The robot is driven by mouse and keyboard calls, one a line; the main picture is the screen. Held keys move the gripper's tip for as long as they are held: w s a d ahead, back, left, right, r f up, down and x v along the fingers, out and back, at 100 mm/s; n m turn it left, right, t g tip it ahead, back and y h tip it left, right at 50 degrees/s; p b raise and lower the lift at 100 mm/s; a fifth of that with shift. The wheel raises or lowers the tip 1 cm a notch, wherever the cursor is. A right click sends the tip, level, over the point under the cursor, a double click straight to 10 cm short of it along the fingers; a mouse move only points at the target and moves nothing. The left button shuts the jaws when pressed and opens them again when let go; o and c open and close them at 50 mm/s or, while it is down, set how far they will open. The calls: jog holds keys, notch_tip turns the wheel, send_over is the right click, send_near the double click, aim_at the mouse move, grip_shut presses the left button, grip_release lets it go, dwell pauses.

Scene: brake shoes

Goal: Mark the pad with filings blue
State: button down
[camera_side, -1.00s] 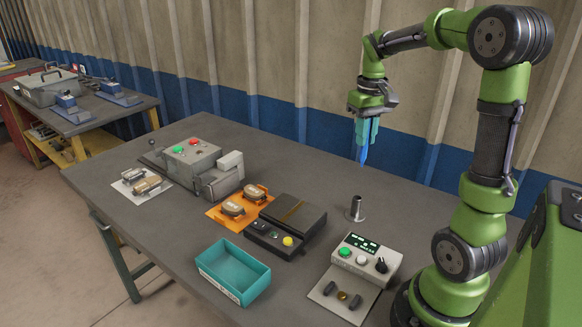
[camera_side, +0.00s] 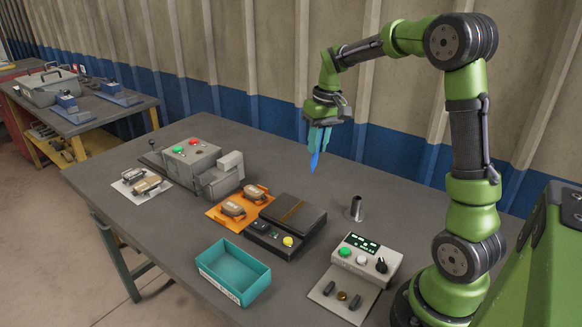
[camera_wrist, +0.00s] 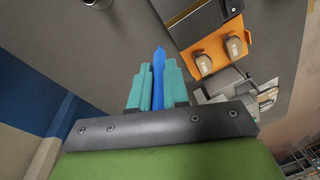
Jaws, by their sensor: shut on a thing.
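My gripper (camera_side: 318,138) is shut on a blue marker (camera_side: 315,162) and holds it tip down, well above the table near the back. In the wrist view the blue marker (camera_wrist: 158,68) sits between the two teal fingers. Two brown pads, a nearer one (camera_side: 233,208) and a farther one (camera_side: 255,193), lie on an orange tray (camera_side: 213,214), below and left of my gripper. They also show in the wrist view, one to the left (camera_wrist: 204,65) and one to the right (camera_wrist: 229,44). I cannot make out filings on either pad.
A dark box with buttons (camera_side: 297,217) stands right of the orange tray. A metal cup (camera_side: 356,208), a control box (camera_side: 366,260), an empty teal bin (camera_side: 232,268), a grey machine (camera_side: 195,165) and a white plate with parts (camera_side: 130,188) stand around. The table's back is clear.

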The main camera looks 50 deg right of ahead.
jog(key=w+a+f+m+t, duration=0.1)
jog(key=w+a, duration=0.2)
jog(key=w, duration=0.4)
jog(key=w+a+f+t, duration=0.1)
jog(key=w+a, duration=0.2)
jog(key=w, duration=0.3)
notch_tip(320, 180, down, 6)
jog(key=shift+d+f+y, duration=0.15)
jog(key=shift+f+y, duration=0.1)
jog(key=shift+y, duration=0.05)
jog(key=shift+f, duration=0.5)
dwell(0.7)
jog(key=shift+w+f, duration=0.1)
jog(key=shift+w, duration=1.1)
dwell(1.5)
jog(key=shift+w+d, duration=0.1)
jog(key=shift+w, duration=0.6)
dwell(1.0)
